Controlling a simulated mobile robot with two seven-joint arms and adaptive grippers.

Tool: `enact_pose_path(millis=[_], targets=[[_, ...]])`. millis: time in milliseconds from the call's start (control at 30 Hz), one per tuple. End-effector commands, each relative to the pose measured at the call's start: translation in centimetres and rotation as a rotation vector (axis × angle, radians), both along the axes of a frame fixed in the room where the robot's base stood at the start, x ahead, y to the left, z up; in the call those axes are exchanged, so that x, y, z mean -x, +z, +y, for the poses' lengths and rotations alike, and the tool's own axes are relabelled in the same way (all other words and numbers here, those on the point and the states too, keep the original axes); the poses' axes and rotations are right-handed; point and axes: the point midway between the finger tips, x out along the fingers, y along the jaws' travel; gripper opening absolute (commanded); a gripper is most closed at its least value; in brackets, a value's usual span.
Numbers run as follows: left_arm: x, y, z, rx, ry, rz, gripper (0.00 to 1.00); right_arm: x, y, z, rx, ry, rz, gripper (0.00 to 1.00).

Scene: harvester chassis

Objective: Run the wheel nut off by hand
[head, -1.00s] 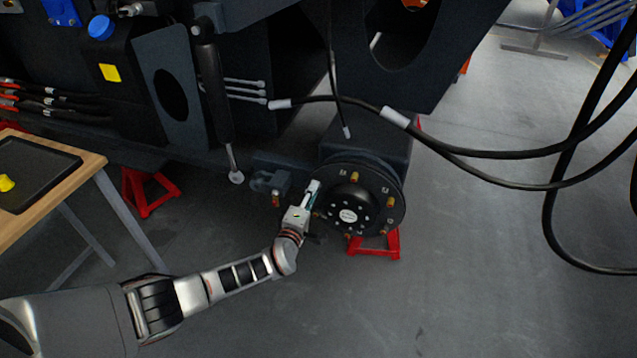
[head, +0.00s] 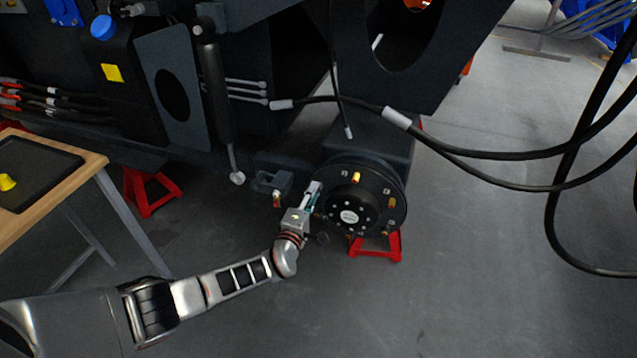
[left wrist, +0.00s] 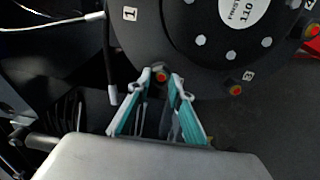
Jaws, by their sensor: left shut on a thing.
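The black wheel hub (head: 342,186) stands at the centre of the head view, with a pale label at its middle and several brass-coloured studs or nuts around its flange. My left gripper (head: 315,196) reaches it from the lower left. In the left wrist view its two teal-and-white fingers (left wrist: 161,82) are shut on a wheel nut (left wrist: 160,76) with a reddish centre at the hub's edge. Another nut (left wrist: 235,90) sits to the right near the mark 3. The gripped nut is mostly hidden by the fingers in the head view. My right gripper is not in view.
A red stand (head: 378,244) is under the hub, and another red stand (head: 150,190) is at the left. A wooden table (head: 85,178) with a dark tray (head: 48,158) is at the left. Black hoses (head: 480,152) hang at the right. The floor in front is clear.

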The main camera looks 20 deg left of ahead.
Motion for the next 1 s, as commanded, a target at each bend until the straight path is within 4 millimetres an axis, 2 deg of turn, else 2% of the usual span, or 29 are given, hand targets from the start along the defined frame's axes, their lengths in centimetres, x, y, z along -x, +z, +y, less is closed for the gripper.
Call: enact_pose_path(millis=[33,1000], targets=[[0.3,-1.1,0.1,-0.002,0.003,0.006,0.0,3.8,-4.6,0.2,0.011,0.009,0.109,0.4],[3.2,-0.7,0.2,0.0,0.001,0.009,0.0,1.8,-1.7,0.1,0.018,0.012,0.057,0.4]])
